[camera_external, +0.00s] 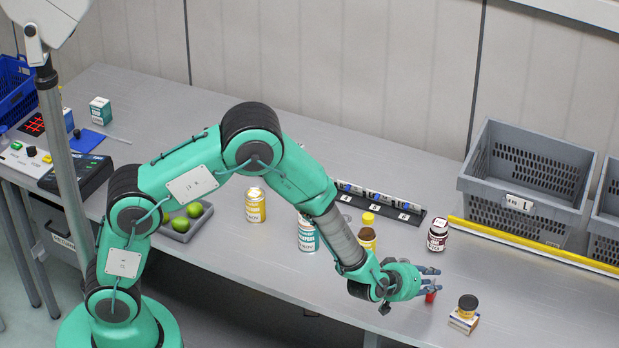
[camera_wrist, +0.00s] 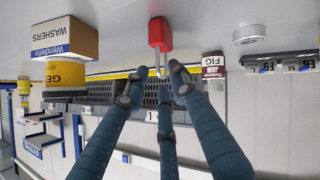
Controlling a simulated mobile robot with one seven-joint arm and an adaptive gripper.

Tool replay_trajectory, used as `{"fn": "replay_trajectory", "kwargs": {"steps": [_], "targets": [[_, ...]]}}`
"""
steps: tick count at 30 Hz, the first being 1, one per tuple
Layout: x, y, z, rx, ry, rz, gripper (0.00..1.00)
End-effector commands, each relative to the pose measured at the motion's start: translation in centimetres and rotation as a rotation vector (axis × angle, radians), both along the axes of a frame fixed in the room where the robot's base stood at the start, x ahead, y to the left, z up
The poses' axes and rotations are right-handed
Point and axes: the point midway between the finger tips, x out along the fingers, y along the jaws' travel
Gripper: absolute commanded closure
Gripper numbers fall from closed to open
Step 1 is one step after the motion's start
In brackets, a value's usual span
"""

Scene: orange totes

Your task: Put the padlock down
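The padlock (camera_wrist: 160,34) has a red body and a pale metal shackle. In the wrist view, which is upside down, its body is against the grey table top and its shackle points toward my fingers. In the external view the red padlock (camera_external: 430,296) shows just under my fingertips, partly hidden by them. My gripper (camera_external: 431,281) is low over the table near its front edge. In the wrist view the dark blue fingers of my gripper (camera_wrist: 156,77) are spread on either side of the shackle, with gaps visible between.
A washers box (camera_external: 463,320) with a dark-lidded jar (camera_external: 468,304) on it stands close right of the padlock. A grey tote (camera_external: 522,205) is beyond a yellow strip (camera_external: 530,245). The right front table is clear.

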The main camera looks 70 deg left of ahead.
Motion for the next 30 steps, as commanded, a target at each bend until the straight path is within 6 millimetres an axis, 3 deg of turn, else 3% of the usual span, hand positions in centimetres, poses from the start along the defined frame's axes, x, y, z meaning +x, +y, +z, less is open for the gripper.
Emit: {"fn": "replay_trajectory", "kwargs": {"steps": [14, 30], "targets": [[-1.0, -0.4, 1.0, 0.000, 0.000, 0.000, 0.75], [-7.0, -2.7, 5.2, 0.000, -0.001, -0.001, 0.75]]}}
